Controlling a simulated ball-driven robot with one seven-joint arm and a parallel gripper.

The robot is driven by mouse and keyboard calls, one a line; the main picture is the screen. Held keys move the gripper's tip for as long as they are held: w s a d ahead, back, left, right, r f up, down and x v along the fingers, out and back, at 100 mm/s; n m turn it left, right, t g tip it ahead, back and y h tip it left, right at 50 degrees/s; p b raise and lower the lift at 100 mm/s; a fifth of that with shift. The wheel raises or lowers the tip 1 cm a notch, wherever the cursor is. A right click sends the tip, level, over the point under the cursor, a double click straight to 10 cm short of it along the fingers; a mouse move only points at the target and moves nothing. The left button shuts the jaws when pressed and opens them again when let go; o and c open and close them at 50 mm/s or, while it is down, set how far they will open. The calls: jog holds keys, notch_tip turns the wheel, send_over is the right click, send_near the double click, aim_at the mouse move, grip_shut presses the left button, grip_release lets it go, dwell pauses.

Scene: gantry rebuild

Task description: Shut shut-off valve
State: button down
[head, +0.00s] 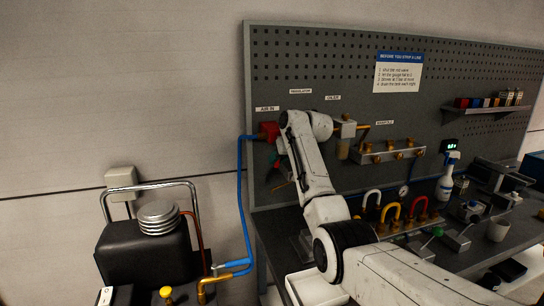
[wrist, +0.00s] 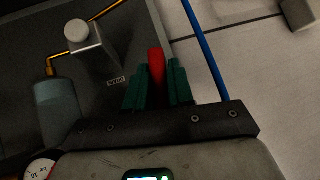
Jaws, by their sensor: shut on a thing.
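The shut-off valve (head: 268,130) is red and sits at the left end of the pegboard, by the "AIR IN" label and the top of the blue hose. My arm partly covers it in the head view. In the wrist view its red handle (wrist: 156,68) stands upright between the dark green fingers of my gripper (wrist: 157,88). The gripper is shut on the handle. The valve body under the handle is hidden in the wrist view, and the fingertips are hard to make out in the head view.
The blue hose (head: 241,195) runs down left of the board, close to the gripper. A regulator bowl (wrist: 56,112) and a gauge (wrist: 40,170) are near the gripper. A black compressor (head: 140,250) stands at lower left. The crowded bench (head: 275,235) lies below the board.

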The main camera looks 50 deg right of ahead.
jog(key=shift+s+d+n+g+h+p, duration=0.3)
jog(key=shift+d+n+g+h, duration=0.15)
jog(key=shift+g+h, duration=0.2)
jog(key=c, duration=1.1)
grip_release()
jog(key=shift+d, duration=0.1)
jog(key=b+v, duration=0.2)
jog(key=v, duration=0.8)
jog(key=shift+s+r, duration=0.2)
jog(key=shift+s, duration=0.1)
